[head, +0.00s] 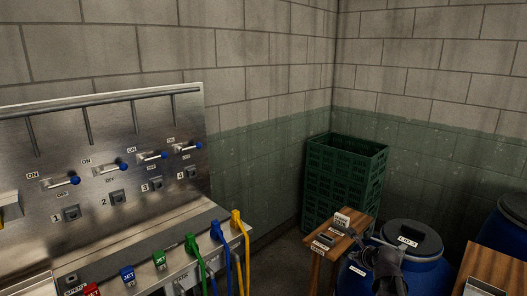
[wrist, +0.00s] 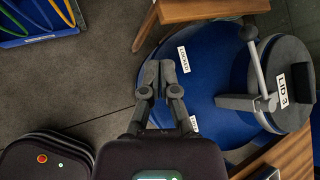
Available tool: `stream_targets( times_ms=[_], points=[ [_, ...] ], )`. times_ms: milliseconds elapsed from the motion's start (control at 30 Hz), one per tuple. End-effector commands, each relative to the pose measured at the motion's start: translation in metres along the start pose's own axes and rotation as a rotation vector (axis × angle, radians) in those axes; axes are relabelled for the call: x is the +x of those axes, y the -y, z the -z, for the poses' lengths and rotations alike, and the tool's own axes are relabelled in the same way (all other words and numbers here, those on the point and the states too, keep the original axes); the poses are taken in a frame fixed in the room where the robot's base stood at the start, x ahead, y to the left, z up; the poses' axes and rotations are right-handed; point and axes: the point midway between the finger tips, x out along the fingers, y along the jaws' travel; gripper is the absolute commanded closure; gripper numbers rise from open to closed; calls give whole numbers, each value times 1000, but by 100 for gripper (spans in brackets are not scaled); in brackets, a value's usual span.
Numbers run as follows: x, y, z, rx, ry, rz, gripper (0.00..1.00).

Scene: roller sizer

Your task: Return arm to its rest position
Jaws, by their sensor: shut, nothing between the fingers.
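In the head view a dark grey part of my arm, seemingly with my gripper (head: 368,256), shows at the lower right in front of the blue barrel (head: 425,275). The fingertips are too small there to make out clearly. The barrel has a dark lid (wrist: 290,65) labelled LID 3 and a LOCKED label. I cannot tell whether the fingers touch anything, but they hold nothing.
A small wooden table (head: 333,241) stands left of the barrel, before green stacked crates (head: 345,165). A metal panel (head: 110,140) with several blue-tipped levers and coloured plugs fills the left. Another barrel (head: 512,215) and wooden top (head: 497,262) lie right. Bare floor (wrist: 85,85) shows left of my gripper.

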Motion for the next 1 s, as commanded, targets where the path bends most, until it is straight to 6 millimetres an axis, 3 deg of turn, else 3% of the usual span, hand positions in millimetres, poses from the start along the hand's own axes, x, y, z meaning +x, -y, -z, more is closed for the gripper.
stream_targets(
  times_ms=[400,1000],
  points=[
    [-4,-87,6,-752,-102,-272,100],
    [-40,-183,32,-1756,-29,-775,100]
  ],
)
